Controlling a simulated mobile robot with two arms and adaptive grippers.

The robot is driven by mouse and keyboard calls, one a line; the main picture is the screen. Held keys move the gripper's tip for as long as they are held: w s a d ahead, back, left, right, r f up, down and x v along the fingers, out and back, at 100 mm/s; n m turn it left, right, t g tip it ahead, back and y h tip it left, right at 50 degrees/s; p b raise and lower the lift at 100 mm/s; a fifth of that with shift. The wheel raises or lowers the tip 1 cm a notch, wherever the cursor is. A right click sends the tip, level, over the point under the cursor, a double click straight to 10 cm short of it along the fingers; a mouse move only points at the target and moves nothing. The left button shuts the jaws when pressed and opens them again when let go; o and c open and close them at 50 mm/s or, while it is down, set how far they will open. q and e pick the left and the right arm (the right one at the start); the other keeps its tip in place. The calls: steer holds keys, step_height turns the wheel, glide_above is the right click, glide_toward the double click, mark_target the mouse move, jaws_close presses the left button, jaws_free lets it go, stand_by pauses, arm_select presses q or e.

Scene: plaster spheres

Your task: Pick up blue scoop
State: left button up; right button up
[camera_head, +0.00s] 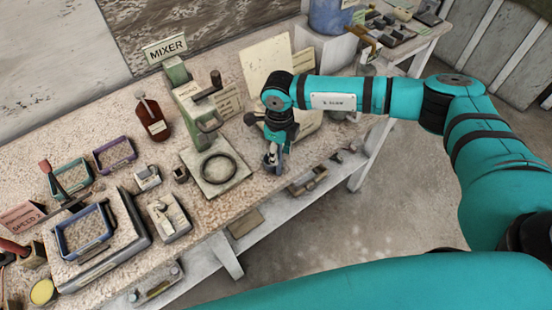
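My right gripper (271,164) points down at the front edge of the workbench (235,205), just right of the mixer stand (215,172). Its fingers are small and dark in this view, and I cannot tell whether they are open or shut. A small grey-blue patch shows at the fingers, but I cannot tell whether it is a scoop or part of the gripper. No blue scoop can be made out clearly elsewhere. My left gripper is not in view.
A "MIXER" sign (165,49) stands at the back. A blue bucket (330,17) stands at the back right.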

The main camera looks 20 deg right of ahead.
jaws_close()
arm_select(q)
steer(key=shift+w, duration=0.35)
arm_select(e)
steer(key=shift+r+b, duration=0.4)
arm_select(q)
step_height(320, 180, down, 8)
steer(key=b, duration=0.7)
arm_select(e)
steer(key=s+a+r, duration=0.2)
steer(key=s+a, duration=0.1)
steer(key=s, duration=0.4)
steer(key=s+a+r, duration=0.2)
steer(key=s+a, duration=0.2)
steer(key=s, duration=0.3)
steer(key=shift+s, duration=0.25)
